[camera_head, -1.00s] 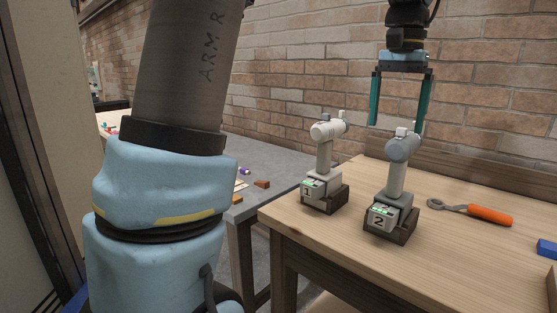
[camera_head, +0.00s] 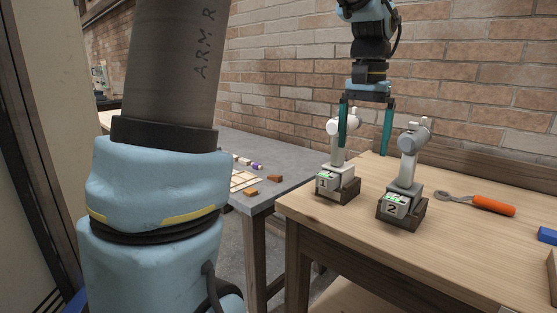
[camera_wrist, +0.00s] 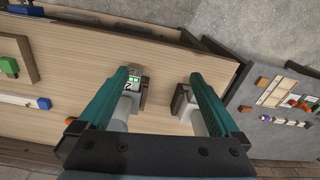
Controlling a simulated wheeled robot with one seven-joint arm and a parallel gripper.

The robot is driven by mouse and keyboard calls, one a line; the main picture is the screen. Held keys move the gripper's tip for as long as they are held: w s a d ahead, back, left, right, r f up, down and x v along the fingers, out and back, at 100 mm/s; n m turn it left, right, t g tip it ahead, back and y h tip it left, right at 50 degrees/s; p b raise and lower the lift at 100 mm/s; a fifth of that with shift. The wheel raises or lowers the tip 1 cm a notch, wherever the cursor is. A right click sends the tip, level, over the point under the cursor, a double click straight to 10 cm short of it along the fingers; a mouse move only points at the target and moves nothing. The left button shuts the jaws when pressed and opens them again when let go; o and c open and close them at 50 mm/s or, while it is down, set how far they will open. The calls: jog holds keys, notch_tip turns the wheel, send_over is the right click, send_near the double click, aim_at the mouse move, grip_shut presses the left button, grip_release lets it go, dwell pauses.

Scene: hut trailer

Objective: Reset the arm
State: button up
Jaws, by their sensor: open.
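Two small model arms stand upright on the wooden table (camera_head: 440,255). Model arm 1 (camera_head: 336,182) has a white head and a base marked "1" with a green-lit panel. Model arm 2 (camera_head: 404,200), to its right, has a grey head and a similar base marked "2". My gripper (camera_head: 364,150) points down with its teal fingers apart, over the table around the two models' heads. Nothing shows held between the fingers. In the wrist view, model arm 2 (camera_wrist: 132,88) is partly behind the left finger and model arm 1 (camera_wrist: 184,103) partly behind the right one.
An orange-handled wrench (camera_head: 493,205) and a blue block (camera_head: 547,236) lie to the right on the table. A grey table (camera_head: 262,165) with small blocks stands to the left, beyond a gap. A brick wall (camera_head: 480,80) rises behind.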

jog(key=s+a+f+n, duration=0.3)
jog(key=a+f, duration=0.6)
jog(key=a, duration=0.3)
jog(key=s+a+f+n+t, duration=0.1)
jog(key=s+a+f+n, duration=0.2)
jog(key=a+f, duration=0.6)
jog(key=a, duration=0.3)
jog(key=shift+s+a, duration=0.2)
jog(key=shift+c, duration=0.3)
